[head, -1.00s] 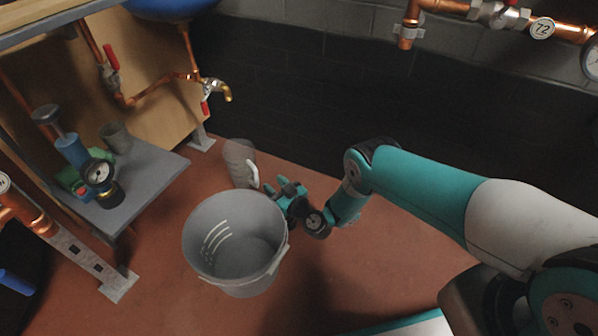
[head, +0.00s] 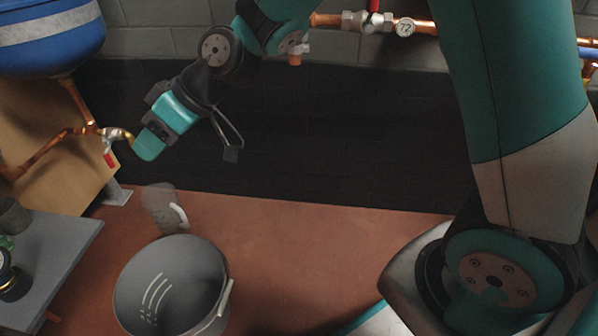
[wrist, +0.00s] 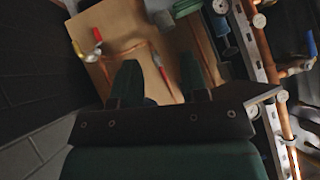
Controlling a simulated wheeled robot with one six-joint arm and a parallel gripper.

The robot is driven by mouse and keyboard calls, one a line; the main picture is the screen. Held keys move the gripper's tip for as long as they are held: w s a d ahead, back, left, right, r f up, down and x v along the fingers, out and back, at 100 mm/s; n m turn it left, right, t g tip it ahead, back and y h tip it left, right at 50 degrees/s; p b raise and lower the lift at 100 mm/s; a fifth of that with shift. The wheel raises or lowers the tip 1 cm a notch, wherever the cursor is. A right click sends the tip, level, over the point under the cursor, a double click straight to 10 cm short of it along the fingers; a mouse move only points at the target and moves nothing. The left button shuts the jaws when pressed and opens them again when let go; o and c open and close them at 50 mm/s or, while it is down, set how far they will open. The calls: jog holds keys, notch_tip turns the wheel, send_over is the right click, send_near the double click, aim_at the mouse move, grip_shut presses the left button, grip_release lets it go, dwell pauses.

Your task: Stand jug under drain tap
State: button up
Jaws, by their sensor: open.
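The jug (head: 158,208), grey and translucent with a white handle on its right, stands upright on the red floor near the dark wall. The drain tap (head: 118,134), brass with a red lever, is on copper pipe below the blue vessel, higher and left of the jug. I cannot tell whether the jug is directly below its spout. The tap also shows at the upper left of the wrist view (wrist: 79,50). My gripper (head: 150,146) is raised above the jug, apart from it, in line with the tap's spout. The wrist view shows its fingers (wrist: 158,74) apart and empty.
A grey bucket (head: 125,291) stands on the floor in front of the jug. A grey shelf (head: 62,250) with a cup (head: 14,215) is at left. Copper pipes (head: 330,19) run along the wall. The floor right of the bucket is clear.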

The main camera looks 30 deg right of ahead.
jog(key=s+d+r+m+g+h, duration=0.1)
jog(key=s+d+r+h, duration=0.1)
jog(key=s+d, duration=0.4)
jog(key=s+d+r+m+g+h, duration=0.1)
jog(key=s+d, duration=0.5)
jog(key=s, duration=1)
jog(key=shift+s+d+r+m+g+h, duration=0.2)
jog(key=shift+d+r+m+g+h, duration=0.35)
jog(key=shift+h, duration=0.55)
jog(key=shift+a+r, duration=0.2)
jog(key=shift+a, duration=0.05)
